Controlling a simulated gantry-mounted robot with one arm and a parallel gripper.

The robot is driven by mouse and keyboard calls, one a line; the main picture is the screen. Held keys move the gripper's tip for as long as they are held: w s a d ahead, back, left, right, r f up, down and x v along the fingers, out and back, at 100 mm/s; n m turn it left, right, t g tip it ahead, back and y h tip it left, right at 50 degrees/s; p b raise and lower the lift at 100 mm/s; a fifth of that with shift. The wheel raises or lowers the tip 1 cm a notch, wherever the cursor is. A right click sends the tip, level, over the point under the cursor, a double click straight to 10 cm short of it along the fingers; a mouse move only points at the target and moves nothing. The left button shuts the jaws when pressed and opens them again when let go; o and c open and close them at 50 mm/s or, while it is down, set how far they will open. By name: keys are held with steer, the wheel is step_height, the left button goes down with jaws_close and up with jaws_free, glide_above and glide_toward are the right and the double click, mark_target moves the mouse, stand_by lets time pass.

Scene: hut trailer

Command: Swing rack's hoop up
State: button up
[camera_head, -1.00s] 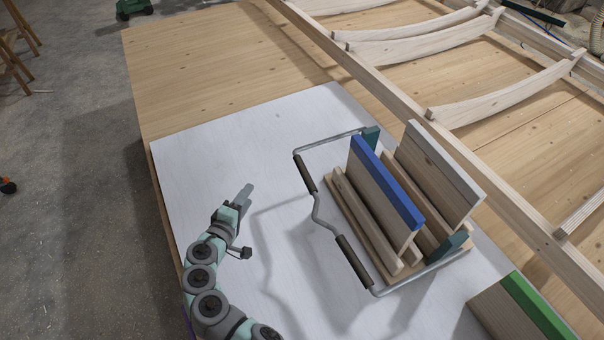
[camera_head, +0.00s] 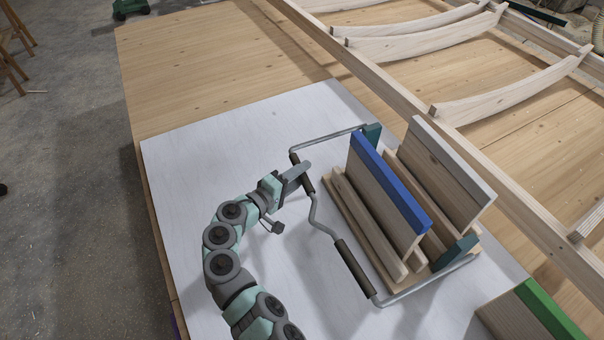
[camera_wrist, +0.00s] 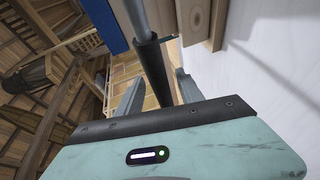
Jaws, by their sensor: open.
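The wooden rack (camera_head: 341,213) stands on the white board and holds a blue-edged board (camera_head: 388,180) and a grey-edged board (camera_head: 440,165). Its bent metal hoop (camera_head: 316,219) runs between two dark green brackets and lies swung down in front of the rack. The hoop has two dark sleeves, an upper one partly hidden by my gripper and a lower one (camera_head: 355,268). My gripper (camera_head: 301,170) is open at the upper sleeve. In the wrist view the sleeve (camera_wrist: 152,65) runs between the two fingers (camera_wrist: 158,88), with no clear grip on it.
The white board (camera_head: 215,135) is clear left of the hoop. A green-edged block (camera_head: 520,310) stands at the lower right. A wooden frame with curved ribs (camera_head: 420,45) lies behind the rack.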

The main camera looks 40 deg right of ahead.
steer(key=shift+w+d, duration=0.1)
steer(key=shift+d, duration=0.35)
jaws_close()
stand_by(1.2)
